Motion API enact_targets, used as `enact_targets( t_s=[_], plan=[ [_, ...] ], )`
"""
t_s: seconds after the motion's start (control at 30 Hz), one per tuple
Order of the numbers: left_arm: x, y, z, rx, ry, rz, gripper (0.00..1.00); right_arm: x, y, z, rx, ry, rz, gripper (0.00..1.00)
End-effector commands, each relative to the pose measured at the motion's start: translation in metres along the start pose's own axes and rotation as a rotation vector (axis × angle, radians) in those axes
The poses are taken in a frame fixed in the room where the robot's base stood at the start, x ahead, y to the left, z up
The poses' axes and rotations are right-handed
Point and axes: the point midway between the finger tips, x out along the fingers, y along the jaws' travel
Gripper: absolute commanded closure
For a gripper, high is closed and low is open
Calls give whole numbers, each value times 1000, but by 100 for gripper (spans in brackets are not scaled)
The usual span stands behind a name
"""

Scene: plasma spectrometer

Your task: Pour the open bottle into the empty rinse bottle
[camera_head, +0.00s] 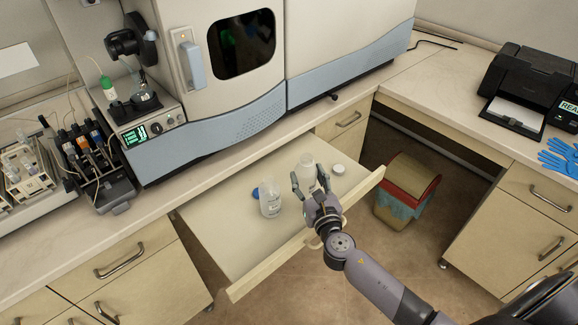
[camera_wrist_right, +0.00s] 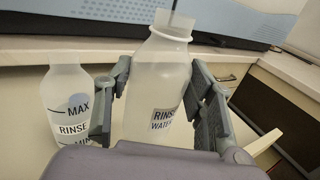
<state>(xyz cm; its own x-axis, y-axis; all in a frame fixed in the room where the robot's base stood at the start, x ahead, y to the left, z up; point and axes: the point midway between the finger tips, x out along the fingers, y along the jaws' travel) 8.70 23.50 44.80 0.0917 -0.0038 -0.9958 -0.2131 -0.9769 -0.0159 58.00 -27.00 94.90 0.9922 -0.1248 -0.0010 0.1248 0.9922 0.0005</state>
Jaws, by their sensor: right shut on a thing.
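The open bottle (camera_head: 307,172), whitish and labelled "RINSE WATER", stands in the pulled-out drawer; it also shows in the right wrist view (camera_wrist_right: 160,90) with its mouth uncapped. My right gripper (camera_head: 309,184) is shut on it, one finger on each side of its body. The empty rinse bottle (camera_head: 270,199), translucent with MAX and MIN marks, stands upright to its left, apart from it; it also shows in the right wrist view (camera_wrist_right: 65,105). I cannot tell whether the held bottle touches the drawer floor. My left gripper is not in view.
A white cap (camera_head: 338,169) lies right of the held bottle, and a blue cap (camera_head: 256,193) lies behind the rinse bottle. The drawer (camera_head: 232,246) has bare floor at its left. The spectrometer (camera_head: 240,115) stands on the counter behind. A bin (camera_head: 405,190) stands on the floor at right.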

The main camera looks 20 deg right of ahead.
Motion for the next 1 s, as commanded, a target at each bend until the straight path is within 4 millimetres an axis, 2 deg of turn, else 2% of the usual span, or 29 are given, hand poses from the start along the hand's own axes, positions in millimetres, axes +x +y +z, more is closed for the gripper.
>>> enact_targets(
  t_s=[0.47, 0.83, 1.0],
  plan=[
    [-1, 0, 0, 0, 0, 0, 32, 0, 0, 2, -2, -1, 0, 81],
    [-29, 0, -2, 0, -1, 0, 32, 0, 0, 29, -2, -1, 0, 81],
    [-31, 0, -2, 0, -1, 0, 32, 0, 0, 31, -2, 0, 0, 81]
  ],
)
